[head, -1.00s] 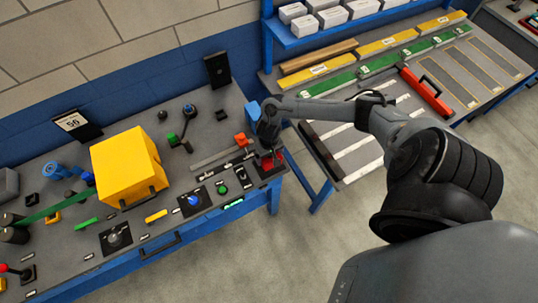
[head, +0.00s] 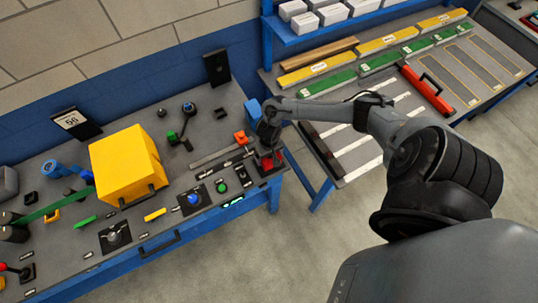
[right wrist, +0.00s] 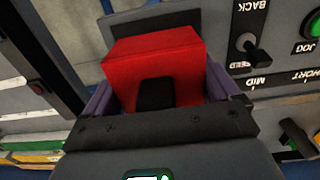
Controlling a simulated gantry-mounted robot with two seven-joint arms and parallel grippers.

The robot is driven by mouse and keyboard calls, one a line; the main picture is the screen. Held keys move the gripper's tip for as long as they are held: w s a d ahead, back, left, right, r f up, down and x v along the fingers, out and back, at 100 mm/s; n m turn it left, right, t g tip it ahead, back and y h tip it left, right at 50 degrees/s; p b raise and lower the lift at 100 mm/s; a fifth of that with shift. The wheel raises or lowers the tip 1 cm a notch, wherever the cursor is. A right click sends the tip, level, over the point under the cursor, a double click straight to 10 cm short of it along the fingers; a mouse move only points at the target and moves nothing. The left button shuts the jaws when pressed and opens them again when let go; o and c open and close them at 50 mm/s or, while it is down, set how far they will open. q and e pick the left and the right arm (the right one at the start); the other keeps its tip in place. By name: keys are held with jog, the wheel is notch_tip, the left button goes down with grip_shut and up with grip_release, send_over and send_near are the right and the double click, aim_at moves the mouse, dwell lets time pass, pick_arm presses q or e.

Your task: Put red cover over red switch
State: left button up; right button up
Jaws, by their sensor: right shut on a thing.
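The red cover (right wrist: 155,60) is a box with a black handle on its near face, between my right gripper's purple fingers in the right wrist view. My right gripper (head: 267,150) is shut on the cover at the right end of the workbench panel. In the head view only a part of the red cover (head: 272,162) shows beneath it. The cover is at a dark square plate (right wrist: 180,22); whether it touches the plate cannot be told. No red switch shows under the cover. My left gripper is not in view.
A blue knob (head: 193,199), a yellow box (head: 122,165) and an orange-red part (head: 241,137) are further left. A second table (head: 360,150) stands to the right, across a gap.

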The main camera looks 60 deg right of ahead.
jog(key=shift+f, duration=0.1)
jog(key=shift+f+b, duration=0.35)
jog(key=shift+f, duration=1.1)
jog(key=o, duration=0.8)
notch_tip(320, 180, up, 4)
jog(key=p, duration=0.4)
jog(key=shift+f, duration=0.25)
notch_tip(320, 180, up, 5)
jog(key=p, duration=0.6)
